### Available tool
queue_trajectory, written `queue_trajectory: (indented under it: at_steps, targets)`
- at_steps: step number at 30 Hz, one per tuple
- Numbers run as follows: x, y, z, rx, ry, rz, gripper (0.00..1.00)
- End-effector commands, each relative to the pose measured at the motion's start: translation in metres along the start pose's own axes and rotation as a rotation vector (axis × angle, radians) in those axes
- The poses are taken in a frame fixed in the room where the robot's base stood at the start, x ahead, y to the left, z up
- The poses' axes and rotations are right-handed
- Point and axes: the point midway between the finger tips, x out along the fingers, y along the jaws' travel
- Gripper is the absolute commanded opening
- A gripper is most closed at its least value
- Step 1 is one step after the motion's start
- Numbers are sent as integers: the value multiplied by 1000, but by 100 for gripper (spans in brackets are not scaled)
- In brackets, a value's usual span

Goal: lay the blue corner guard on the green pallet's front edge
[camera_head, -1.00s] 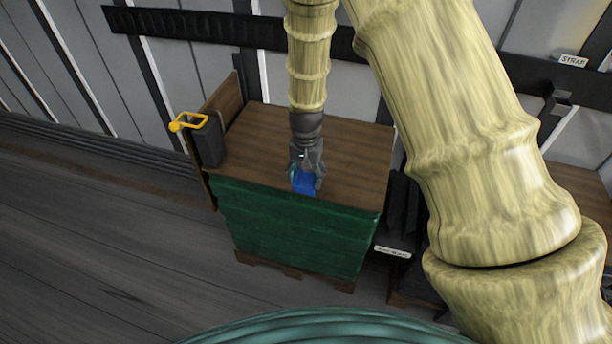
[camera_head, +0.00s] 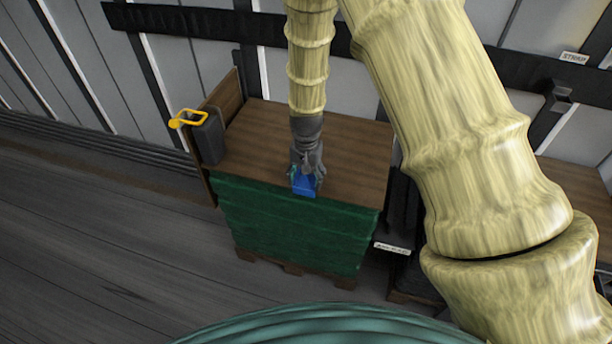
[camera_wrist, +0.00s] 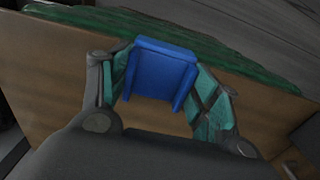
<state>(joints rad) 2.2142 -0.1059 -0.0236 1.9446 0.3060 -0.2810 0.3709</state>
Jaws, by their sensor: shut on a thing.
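The blue corner guard (camera_head: 304,186) is between the fingers of my gripper (camera_head: 306,174), which is shut on it. In the wrist view the guard (camera_wrist: 160,71) sits between the two teal finger pads of my gripper (camera_wrist: 165,88), and its far end overlaps the green strip beyond the brown top. The green pallet (camera_head: 290,232) is a stack with green sides and a brown wooden top (camera_head: 345,150). The guard is at the front edge of that top, near its middle. I cannot tell whether it touches the edge or is slightly above it.
A dark grey box with a yellow loop handle (camera_head: 190,118) stands at the top's left side, by an upright brown board (camera_head: 222,95). A small white label (camera_head: 392,248) is right of the pallet. Open floor (camera_head: 110,250) lies to the left.

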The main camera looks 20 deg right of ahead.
Motion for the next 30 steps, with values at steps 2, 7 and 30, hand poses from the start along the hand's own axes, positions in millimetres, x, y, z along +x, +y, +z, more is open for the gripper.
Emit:
queue_trajectory:
  at_steps: [2,7,30]
  targets:
    - [0,0,0,0,0,0,71]
    - [0,0,0,0,0,0,84]
    - [-56,-1,-1,0,3,-2,84]
